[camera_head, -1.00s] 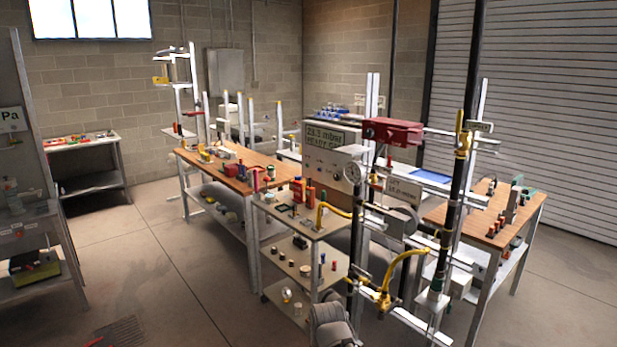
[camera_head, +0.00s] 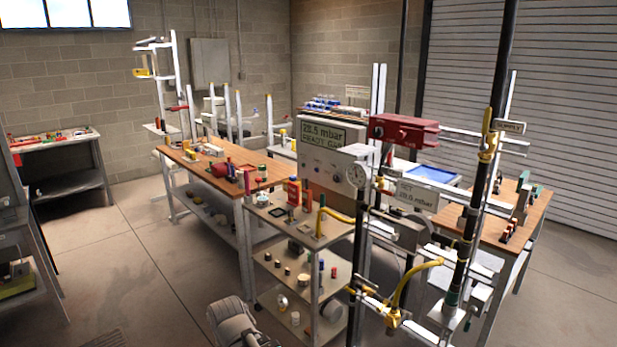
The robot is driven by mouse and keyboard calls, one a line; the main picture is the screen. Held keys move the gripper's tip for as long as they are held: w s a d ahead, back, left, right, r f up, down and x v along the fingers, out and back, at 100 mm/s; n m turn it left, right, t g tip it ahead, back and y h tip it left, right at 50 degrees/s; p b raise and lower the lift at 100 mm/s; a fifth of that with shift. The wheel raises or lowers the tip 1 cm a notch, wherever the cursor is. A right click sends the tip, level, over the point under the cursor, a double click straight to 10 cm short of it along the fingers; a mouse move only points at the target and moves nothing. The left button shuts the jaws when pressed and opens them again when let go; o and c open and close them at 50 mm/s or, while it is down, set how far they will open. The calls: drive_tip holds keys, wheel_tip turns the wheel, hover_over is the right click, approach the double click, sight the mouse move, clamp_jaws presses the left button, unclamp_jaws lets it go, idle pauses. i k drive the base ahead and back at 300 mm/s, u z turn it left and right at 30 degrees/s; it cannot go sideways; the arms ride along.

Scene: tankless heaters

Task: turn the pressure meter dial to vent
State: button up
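The pressure meter (camera_head: 332,196) is a beige box on the small cart in the middle of the view. Its green display (camera_head: 325,134) seems to read about 28.5 mbar, with a second line of text below. Small knobs, one of them the dial (camera_head: 317,167), sit on the front face below the display. Their labels and settings are too small to read. A grey part of my arm shows at the bottom edge, in front of the cart. My gripper cannot be made out.
The cart (camera_head: 322,240) holds small parts and a red bottle. A wooden workbench (camera_head: 220,175) is behind left. The floor (camera_head: 150,260) at left is clear.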

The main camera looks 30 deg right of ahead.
sight(337, 179)
drive_tip(key=z, duration=0.2)
drive_tip(key=i, duration=1.35)
drive_tip(key=z, duration=0.75)
